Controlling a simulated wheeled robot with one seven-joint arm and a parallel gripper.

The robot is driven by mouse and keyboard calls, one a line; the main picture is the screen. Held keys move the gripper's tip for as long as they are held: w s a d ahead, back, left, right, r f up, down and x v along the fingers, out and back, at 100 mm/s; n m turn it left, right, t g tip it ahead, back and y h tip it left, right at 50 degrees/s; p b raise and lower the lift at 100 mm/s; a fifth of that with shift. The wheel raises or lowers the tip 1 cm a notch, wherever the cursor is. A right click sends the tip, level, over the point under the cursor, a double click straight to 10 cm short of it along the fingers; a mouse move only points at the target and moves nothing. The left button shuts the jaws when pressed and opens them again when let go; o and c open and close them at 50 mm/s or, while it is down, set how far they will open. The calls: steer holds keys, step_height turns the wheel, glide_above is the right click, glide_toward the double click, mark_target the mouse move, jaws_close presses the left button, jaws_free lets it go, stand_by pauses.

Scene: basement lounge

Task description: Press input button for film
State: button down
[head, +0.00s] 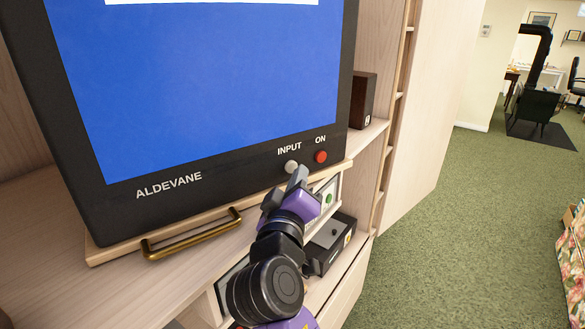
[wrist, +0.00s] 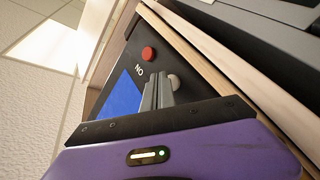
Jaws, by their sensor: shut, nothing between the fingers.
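The television (head: 110,215) has a blue lit screen and a black frame with the name ALDEVANE. The grey-white INPUT button (head: 291,166) sits on its lower right frame, left of the red ON button (head: 321,156). In the wrist view the INPUT button (wrist: 173,82) shows just beside the fingertips, and the red button (wrist: 148,54) is a little farther off. My gripper (head: 299,174) is shut and empty, its tips just below and close to the INPUT button. I cannot tell whether they touch it.
A brass handle (head: 192,235) sticks out in front of the television's base. A black device (head: 330,243) stands on the shelf below my gripper. A dark speaker (head: 363,100) is right of the television. Green carpet (head: 440,235) lies open to the right.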

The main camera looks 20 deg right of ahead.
steer(key=shift+s+d+p, duration=0.2)
steer(key=shift+s+d, duration=0.1)
steer(key=shift+s, duration=0.65)
steer(key=shift+s+d+p, duration=0.15)
steer(key=shift+s+d, duration=0.1)
steer(key=shift+s, duration=0.7)
steer(key=shift+s+d+p, duration=0.2)
steer(key=shift+s+d, duration=0.1)
steer(key=shift+s, duration=0.65)
